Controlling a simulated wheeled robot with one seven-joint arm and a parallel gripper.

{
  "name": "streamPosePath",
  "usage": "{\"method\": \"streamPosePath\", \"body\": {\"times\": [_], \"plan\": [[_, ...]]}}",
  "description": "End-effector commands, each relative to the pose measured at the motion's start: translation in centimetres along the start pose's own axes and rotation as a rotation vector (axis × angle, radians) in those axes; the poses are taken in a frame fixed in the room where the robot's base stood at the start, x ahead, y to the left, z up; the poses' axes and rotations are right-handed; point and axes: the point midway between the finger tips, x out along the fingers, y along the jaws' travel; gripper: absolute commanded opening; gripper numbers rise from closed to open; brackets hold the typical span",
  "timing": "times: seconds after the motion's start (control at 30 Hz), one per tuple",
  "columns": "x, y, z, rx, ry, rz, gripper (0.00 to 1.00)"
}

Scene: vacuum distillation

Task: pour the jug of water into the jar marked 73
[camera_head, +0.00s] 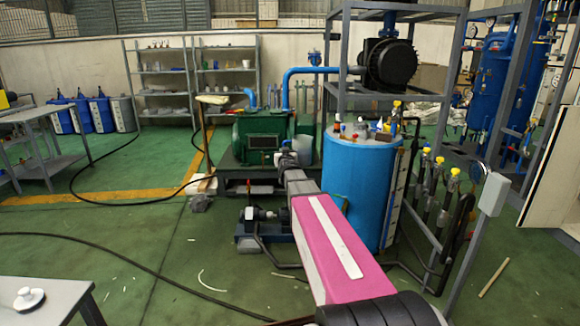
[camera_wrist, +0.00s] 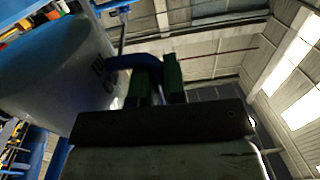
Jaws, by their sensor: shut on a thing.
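In the wrist view a large pale, bluish vessel (camera_wrist: 55,85) with dark markings fills the left side; it looks like the jug, and appears tilted in this picture. A dark blue handle (camera_wrist: 145,60) curves from it between the two green-edged fingers of my gripper (camera_wrist: 161,78), which is shut on it. In the head view my pink arm reaches forward, and my gripper (camera_head: 288,160) is small at its far end, left of the blue tank (camera_head: 358,190). The jug is not clearly made out there. I cannot make out a jar marked 73, or the water.
Small coloured fittings (camera_head: 375,128) stand on the tank's top. A grey frame (camera_head: 328,60) with a black motor (camera_head: 388,64) surrounds it. A green machine (camera_head: 262,135) stands beyond my gripper. A grey table (camera_head: 50,292) is at front left. Hoses cross the otherwise fairly open left floor.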

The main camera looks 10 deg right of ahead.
Motion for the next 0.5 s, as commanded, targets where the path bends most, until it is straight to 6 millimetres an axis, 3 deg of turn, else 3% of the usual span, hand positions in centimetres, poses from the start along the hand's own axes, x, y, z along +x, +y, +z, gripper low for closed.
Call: {"method": "streamPosePath", "body": {"times": [0.13, 0.5], "plan": [[-0.8, -1.1, -2.4, -0.002, 0.003, -0.018, 0.0], [-1.9, -2.6, -5.7, -0.001, 0.002, -0.044, 0.0]]}}
